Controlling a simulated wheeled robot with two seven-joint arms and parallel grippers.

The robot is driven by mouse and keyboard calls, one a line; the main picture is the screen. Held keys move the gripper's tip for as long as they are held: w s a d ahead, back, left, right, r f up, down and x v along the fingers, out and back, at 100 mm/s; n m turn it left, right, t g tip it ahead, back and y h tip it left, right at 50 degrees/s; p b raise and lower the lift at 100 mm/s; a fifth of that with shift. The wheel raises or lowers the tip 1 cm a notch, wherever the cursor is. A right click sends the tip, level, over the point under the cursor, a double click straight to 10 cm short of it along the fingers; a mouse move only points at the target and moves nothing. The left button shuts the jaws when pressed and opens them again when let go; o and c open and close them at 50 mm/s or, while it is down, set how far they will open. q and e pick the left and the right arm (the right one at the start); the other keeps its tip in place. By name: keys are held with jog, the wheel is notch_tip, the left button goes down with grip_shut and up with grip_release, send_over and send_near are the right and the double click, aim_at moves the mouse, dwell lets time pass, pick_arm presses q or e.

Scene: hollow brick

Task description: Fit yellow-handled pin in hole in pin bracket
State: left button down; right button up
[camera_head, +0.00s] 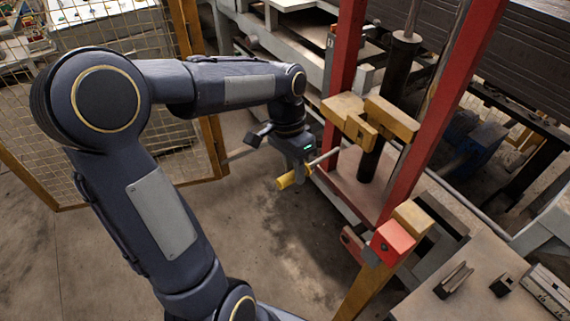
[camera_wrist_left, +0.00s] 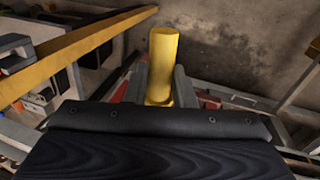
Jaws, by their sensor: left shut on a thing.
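The pin has a yellow handle (camera_head: 290,180) and a thin metal shaft (camera_head: 325,157). My left gripper (camera_head: 302,172) is shut on the pin by its handle and holds it in the air, with the shaft pointing up and right. In the left wrist view the yellow handle (camera_wrist_left: 163,52) stands out between the two fingers (camera_wrist_left: 160,88). Yellow bracket blocks (camera_head: 362,128) sit on the red frame, just above and right of the shaft. The shaft's tip appears close to them, but I cannot tell whether it touches. The hole is not clearly visible. My right gripper is out of view.
A red block (camera_head: 393,240) juts out at the frame's lower corner. A grey table (camera_head: 480,300) is at lower right. A yellow-framed mesh fence (camera_head: 188,30) stands left. Concrete floor is clear below the gripper.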

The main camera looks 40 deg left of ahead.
aim_at(310, 167)
pick_arm(q)
jog(key=s+r, duration=0.2)
jog(key=shift+s+a+r+m, duration=0.15)
jog(key=shift+a+r+m, duration=0.25)
jog(key=shift+s+r, duration=0.1)
jog(key=shift+r, duration=0.1)
jog(key=shift+w+d+p, duration=0.15)
jog(key=shift+w+d, duration=0.2)
jog(key=shift+w, duration=0.5)
jog(key=shift+w+d+p, duration=0.1)
jog(key=shift+w+d, duration=0.3)
jog(key=shift+w, duration=0.45)
jog(key=shift+w+d+p, duration=0.15)
jog(key=shift+w+d, duration=0.2)
jog(key=shift+w, duration=0.5)
jog(key=shift+s, duration=0.1)
jog(key=shift+w+d, duration=0.1)
jog(key=shift+w, duration=0.2)
jog(key=w+d+p, duration=0.2)
jog(key=w+p, duration=0.1)
jog(key=w, duration=0.2)
jog(key=shift+w+d, duration=0.15)
jog(key=shift+w, duration=0.2)
dwell(0.6)
